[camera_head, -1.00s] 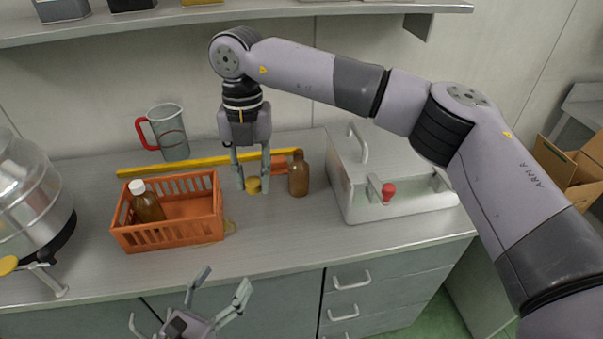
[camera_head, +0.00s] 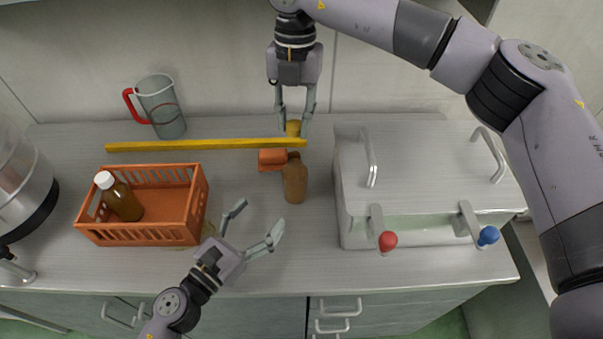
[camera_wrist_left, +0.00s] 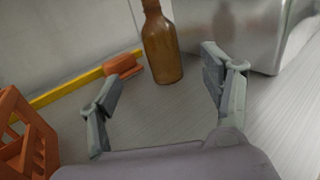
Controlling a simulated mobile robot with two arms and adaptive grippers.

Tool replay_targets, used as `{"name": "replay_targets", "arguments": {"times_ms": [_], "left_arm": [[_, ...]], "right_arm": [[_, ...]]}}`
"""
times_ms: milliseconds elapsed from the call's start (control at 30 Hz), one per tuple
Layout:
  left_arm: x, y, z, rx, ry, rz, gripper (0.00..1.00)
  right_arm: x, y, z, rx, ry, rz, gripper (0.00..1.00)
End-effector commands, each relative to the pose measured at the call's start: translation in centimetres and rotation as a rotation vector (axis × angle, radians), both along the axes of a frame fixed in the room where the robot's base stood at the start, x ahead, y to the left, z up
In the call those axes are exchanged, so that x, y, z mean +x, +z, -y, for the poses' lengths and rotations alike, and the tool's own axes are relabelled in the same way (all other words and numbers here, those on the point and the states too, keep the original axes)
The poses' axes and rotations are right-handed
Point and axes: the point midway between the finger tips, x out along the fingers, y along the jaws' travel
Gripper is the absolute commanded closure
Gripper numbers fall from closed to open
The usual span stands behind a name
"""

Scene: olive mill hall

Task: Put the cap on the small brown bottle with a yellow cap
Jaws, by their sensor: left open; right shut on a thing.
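The small brown bottle (camera_head: 295,181) stands upright and uncapped on the counter, left of the metal box. It also shows in the left wrist view (camera_wrist_left: 161,45), beyond the fingertips. The yellow cap (camera_head: 293,128) is between the fingers of my right gripper (camera_head: 294,130), which is shut on it above and behind the bottle. My left gripper (camera_head: 254,226) is open and empty over the counter, in front and to the left of the bottle; its fingers also show in the left wrist view (camera_wrist_left: 160,95).
An orange crate (camera_head: 150,238) holding a white-capped brown bottle (camera_head: 121,198) stands left. A yellow bar (camera_head: 200,145) with an orange block (camera_head: 272,159) lies behind. A jug (camera_head: 163,107) stands at the back. A metal box (camera_head: 425,190) with red and blue knobs is right.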

Motion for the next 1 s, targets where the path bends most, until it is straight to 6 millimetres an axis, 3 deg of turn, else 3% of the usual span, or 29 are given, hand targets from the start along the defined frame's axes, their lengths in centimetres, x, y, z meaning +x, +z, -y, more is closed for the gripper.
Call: {"name": "replay_targets", "arguments": {"times_ms": [333, 633, 1000], "left_arm": [[1.1, 0.0, 0.7, 0.000, -0.002, 0.001, 0.28], [4.9, 0.1, 3.5, 0.005, -0.003, 0.005, 0.28], [8.4, 0.0, 5.9, 0.000, 0.000, 0.002, 0.28]], "right_arm": [[0.0, 0.0, 0.0, 0.000, 0.000, 0.000, 0.83], [0.0, 0.0, 0.0, 0.000, 0.000, 0.000, 0.83], [0.0, 0.0, 0.0, 0.000, 0.000, 0.000, 0.83]]}}
